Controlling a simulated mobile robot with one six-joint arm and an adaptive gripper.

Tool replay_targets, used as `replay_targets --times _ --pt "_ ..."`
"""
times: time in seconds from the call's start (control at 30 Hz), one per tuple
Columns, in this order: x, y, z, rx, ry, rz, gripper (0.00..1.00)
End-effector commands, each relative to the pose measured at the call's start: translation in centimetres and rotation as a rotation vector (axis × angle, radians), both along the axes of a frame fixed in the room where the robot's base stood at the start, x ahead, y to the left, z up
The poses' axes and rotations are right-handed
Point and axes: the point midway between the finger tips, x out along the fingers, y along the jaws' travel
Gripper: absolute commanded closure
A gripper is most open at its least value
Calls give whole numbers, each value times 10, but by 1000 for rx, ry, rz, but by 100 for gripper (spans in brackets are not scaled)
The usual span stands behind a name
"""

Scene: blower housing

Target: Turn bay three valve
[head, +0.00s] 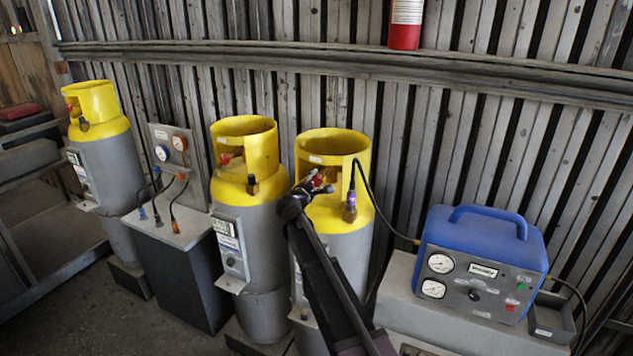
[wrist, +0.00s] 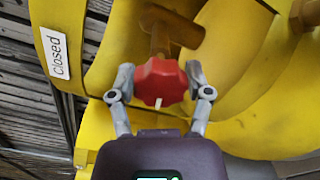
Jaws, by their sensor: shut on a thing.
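Three grey cylinders with yellow collars stand in a row in the head view: a left one (head: 105,165), a middle one (head: 243,205) and a right one (head: 340,240). My arm reaches up to the right cylinder's collar. In the wrist view a red valve knob (wrist: 160,82) with a small white mark at its lower edge sits on a brass stem (wrist: 160,38). My gripper (wrist: 160,88) is shut on this knob, one finger on each side. A white label reading "closed" (wrist: 56,52) is on the yellow collar (wrist: 100,45), left of the knob.
A blue machine (head: 480,260) with gauges stands right of the cylinders, and a black hose (head: 375,195) runs from it to the right cylinder. A grey gauge stand (head: 175,225) is between the left and middle cylinders. A slatted wall (head: 440,130) stands close behind.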

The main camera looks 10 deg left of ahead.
Motion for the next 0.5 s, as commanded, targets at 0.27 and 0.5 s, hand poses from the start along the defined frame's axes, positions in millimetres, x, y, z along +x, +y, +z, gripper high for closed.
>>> replay_targets --times 0.27,0.5 --pt "2 1 1 -57 17 2 83" --pt "3 1 2 -59 17 2 83"
